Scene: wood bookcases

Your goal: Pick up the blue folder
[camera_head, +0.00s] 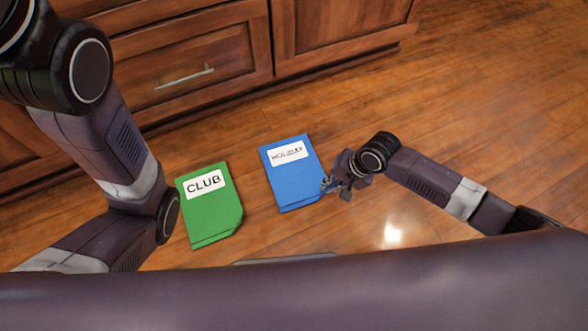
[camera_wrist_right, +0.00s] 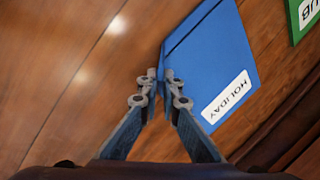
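The blue folder (camera_head: 294,180), labelled HOLIDAY, lies on the wood floor in the middle of the head view. My right gripper (camera_head: 328,186) is at the folder's right edge. In the right wrist view the blue folder (camera_wrist_right: 212,62) fills the upper middle. There the fingertips of my right gripper (camera_wrist_right: 159,76) are close together with the folder's edge between them. The gripper looks shut on that edge. My left arm shows at the left of the head view, but its gripper is not visible.
A green folder (camera_head: 210,204) labelled CLUB lies on the floor just left of the blue one. Wooden cabinets with drawers (camera_head: 190,60) stand along the back. The floor (camera_head: 470,110) on the right is clear.

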